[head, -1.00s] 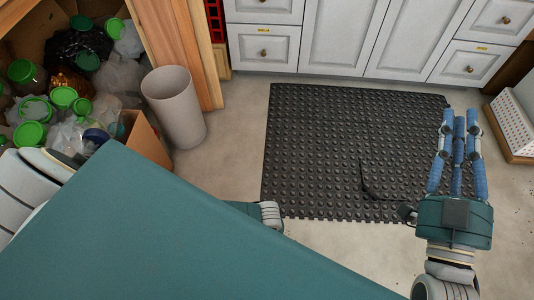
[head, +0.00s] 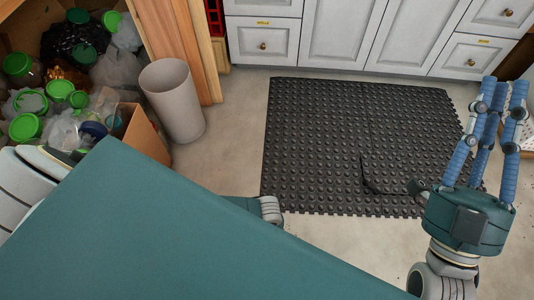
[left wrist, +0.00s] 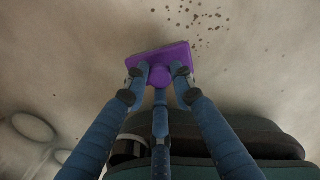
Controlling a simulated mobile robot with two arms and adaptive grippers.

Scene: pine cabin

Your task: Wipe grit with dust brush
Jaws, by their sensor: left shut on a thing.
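The dust brush (left wrist: 160,62) shows as a purple block in the left wrist view. My left gripper (left wrist: 158,78) is shut on it, with blue fingers on both sides and one in the middle. Bristles are not visible. Grit (left wrist: 200,20) lies as dark specks on the pale floor just beyond the brush, mostly above and to its right. In the head view my left gripper and the brush are hidden. My right gripper (head: 503,90) is at the right, empty, its fingers extended and apart, over the right edge of the mat.
A black studded mat (head: 330,140) lies before white cabinets (head: 335,35). A grey bin (head: 173,100) stands at the left beside a cardboard box (head: 145,140) and bags of green-lidded containers (head: 25,127). A white perforated box (head: 526,135) is partly hidden at the right. Bare floor shows between bin and mat.

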